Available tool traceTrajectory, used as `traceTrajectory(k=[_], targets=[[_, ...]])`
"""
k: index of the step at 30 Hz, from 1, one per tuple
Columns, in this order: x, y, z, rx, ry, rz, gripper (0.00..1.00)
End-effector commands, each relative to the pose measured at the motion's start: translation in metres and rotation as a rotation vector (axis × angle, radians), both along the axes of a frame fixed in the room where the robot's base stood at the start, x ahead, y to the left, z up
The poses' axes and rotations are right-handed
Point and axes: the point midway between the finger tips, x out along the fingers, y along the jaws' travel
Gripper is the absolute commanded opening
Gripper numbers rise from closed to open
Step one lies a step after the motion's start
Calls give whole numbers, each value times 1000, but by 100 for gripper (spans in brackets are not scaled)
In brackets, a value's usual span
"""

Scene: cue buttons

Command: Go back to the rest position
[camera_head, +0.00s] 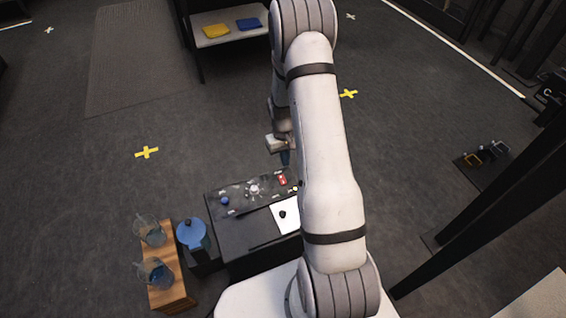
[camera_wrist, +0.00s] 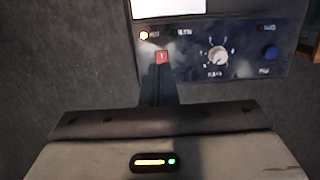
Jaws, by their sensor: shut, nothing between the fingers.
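My gripper (camera_head: 285,158) points down at the back edge of the dark control panel (camera_head: 238,208), close to the red switch (camera_head: 282,180). Its fingers are shut and empty. In the wrist view the closed fingers (camera_wrist: 158,92) end just below the red switch (camera_wrist: 162,57), and I cannot tell whether they touch it. The panel also carries a pale dial (camera_head: 253,189) and a blue button (camera_head: 225,200). A small yellow-white light (camera_wrist: 144,35) glows near the switch. My arm hides the panel's right end in the head view.
A wooden stand with glass jugs (camera_head: 155,273) and a blue-lidded container (camera_head: 191,234) are left of the panel. A white sheet (camera_head: 279,225) lies in front. A shelf table (camera_head: 232,37) with yellow and blue cloths stands behind. Dark posts rise at right. Open floor lies behind the panel.

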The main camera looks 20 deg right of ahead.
Motion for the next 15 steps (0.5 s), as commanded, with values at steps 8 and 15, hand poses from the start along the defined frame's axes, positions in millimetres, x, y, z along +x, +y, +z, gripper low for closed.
traceTrajectory(k=[8, 15], targets=[[-1, 0, 7, 0, 0, 0, 0], [-1, 9, 76, -8, -34, 2, 0]])
